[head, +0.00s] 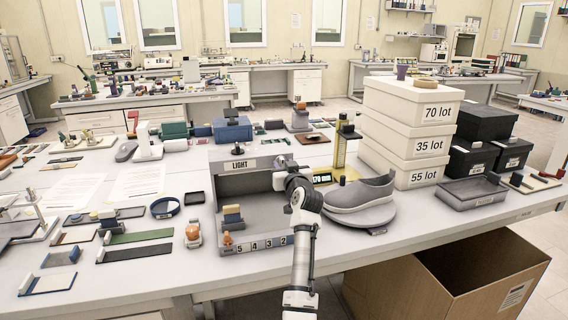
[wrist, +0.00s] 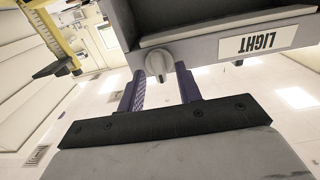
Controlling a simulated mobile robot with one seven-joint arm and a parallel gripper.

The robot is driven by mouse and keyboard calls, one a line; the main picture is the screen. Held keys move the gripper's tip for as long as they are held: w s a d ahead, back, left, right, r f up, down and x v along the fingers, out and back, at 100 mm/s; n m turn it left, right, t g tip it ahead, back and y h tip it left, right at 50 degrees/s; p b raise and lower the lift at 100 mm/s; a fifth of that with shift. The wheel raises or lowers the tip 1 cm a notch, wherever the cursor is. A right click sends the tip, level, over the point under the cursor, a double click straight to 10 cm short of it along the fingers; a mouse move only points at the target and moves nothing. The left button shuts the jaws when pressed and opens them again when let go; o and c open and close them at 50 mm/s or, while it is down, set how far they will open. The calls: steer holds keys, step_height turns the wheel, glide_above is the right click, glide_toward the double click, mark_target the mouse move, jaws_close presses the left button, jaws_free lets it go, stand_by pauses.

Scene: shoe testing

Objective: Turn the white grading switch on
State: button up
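The grey box with the LIGHT label (head: 239,164) stands on the table in the head view. In the wrist view the same LIGHT label (wrist: 259,42) appears upside down. A pale grey-white round knob (wrist: 159,58) sits on the box's front rim beside the label, and it looks like the switch. My gripper (wrist: 161,72) is open, with its two purple fingertips apart on either side of the knob's lower part. I cannot tell whether they touch it. In the head view my arm hides most of that corner of the box.
A grey shoe (head: 361,194) stands on a round plate right of my arm. A yellow measuring stand (head: 343,150) is behind it. Stacked white boxes (head: 405,140) and black boxes (head: 484,126) fill the right. Small samples (head: 140,237) lie on the left.

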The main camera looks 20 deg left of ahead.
steer(key=shift+w+a, duration=0.15)
steer(key=shift+w, duration=0.05)
steer(key=shift+c, duration=0.4)
jaws_close()
